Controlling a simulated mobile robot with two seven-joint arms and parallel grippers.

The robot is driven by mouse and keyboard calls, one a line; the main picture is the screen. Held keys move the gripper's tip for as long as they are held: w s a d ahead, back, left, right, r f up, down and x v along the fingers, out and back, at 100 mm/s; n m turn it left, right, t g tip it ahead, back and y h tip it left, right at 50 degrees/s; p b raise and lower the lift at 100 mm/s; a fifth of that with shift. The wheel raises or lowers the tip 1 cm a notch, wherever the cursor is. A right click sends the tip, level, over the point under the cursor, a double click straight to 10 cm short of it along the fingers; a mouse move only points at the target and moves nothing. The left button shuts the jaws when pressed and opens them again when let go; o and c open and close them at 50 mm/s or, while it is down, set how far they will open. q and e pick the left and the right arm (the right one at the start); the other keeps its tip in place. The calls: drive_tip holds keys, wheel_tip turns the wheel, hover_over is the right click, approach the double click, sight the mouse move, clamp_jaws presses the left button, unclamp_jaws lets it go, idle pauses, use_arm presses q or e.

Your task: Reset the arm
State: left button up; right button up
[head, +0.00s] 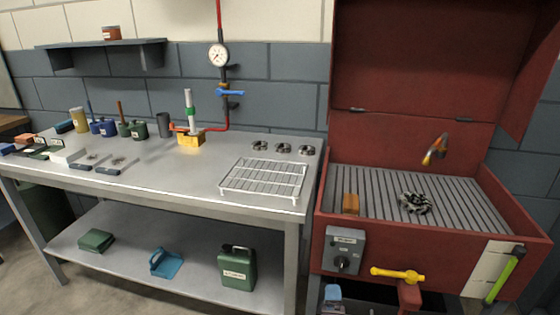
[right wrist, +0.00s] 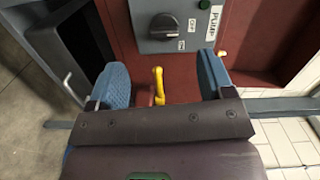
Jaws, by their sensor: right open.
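My right gripper (head: 333,299) shows only as small blue fingertips at the bottom of the head view, low beside the red wash cabinet. In the right wrist view its two blue fingers (right wrist: 163,83) stand wide apart with nothing held. The yellow handle (right wrist: 159,85) shows in the gap between them, behind the fingers and not visibly touched. In the head view this yellow handle (head: 398,274) is on the cabinet front. The grey pump switch box (right wrist: 172,22) lies beyond the fingers. My left gripper is not in view.
The bench (head: 190,198) holds a wire rack (head: 263,179), rings and several containers.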

drive_tip(key=s+r+n+y, duration=0.4)
drive_tip(key=r+n+y, duration=0.15)
drive_tip(key=n, duration=0.75)
drive_tip(key=s+d+f+n+g, duration=0.2)
drive_tip(key=s+d, duration=0.1)
drive_tip(key=s, duration=0.5)
drive_tip(key=s+d+f+n+g+h+p, duration=0.1)
drive_tip(key=s+d+f+n+g, duration=0.1)
drive_tip(key=s, duration=0.6)
drive_tip(key=s+d+f+n+g+p, duration=0.1)
drive_tip(key=s+d+f+n+g, duration=0.1)
drive_tip(key=s+d, duration=0.4)
drive_tip(key=shift+s+d+f+n+h, duration=0.25)
drive_tip(key=shift+s+f+n+h, duration=0.15)
drive_tip(key=shift+s+n, duration=0.5)
drive_tip(key=shift+s, duration=0.2)
